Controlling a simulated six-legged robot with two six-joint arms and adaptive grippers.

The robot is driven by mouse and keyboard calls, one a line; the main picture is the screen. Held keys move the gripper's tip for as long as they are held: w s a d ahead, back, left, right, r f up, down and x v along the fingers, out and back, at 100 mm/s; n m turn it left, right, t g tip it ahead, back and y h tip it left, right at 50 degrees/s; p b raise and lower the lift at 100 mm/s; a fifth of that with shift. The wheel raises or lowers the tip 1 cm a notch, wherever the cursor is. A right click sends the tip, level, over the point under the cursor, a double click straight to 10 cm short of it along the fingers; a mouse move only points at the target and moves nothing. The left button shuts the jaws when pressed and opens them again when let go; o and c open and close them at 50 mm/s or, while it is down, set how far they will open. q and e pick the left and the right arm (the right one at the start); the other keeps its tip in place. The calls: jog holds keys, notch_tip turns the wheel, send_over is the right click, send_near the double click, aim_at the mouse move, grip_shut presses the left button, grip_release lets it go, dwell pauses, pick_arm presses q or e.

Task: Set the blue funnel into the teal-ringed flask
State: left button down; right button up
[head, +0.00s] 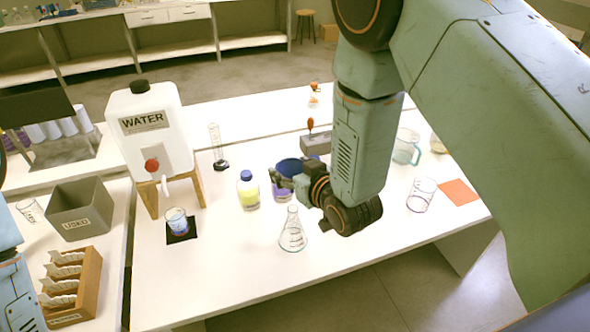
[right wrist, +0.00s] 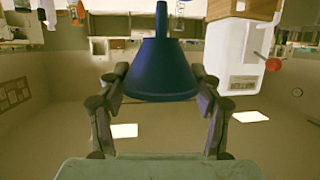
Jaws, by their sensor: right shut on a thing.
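The blue funnel (head: 288,167) is held in my right gripper (head: 283,181), above the table among the bottles. In the right wrist view the funnel (right wrist: 163,70) sits between the two fingers of my right gripper (right wrist: 160,76), its wide cone towards the palm and its narrow stem away from it. The funnel is apart from this flask. My left gripper is out of view.
A yellow-filled bottle (head: 248,190) and a purple-filled bottle (head: 282,190) stand close to the gripper. A water tank (head: 150,130) on a wooden stand, a beaker (head: 177,222) and a glass cylinder (head: 217,150) are left. The table front is clear.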

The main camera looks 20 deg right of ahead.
aim_at(292, 192)
jog(key=shift+a, duration=0.1)
jog(key=shift+d+f, duration=0.25)
jog(key=shift+f, duration=0.15)
notch_tip(292, 192, down, 3)
jog(key=shift+a+r+b, duration=0.15)
jog(key=shift+r+b, duration=0.05)
jog(key=shift+b, duration=1.05)
jog(key=shift+f+b, duration=0.85)
jog(key=shift+f, duration=0.4)
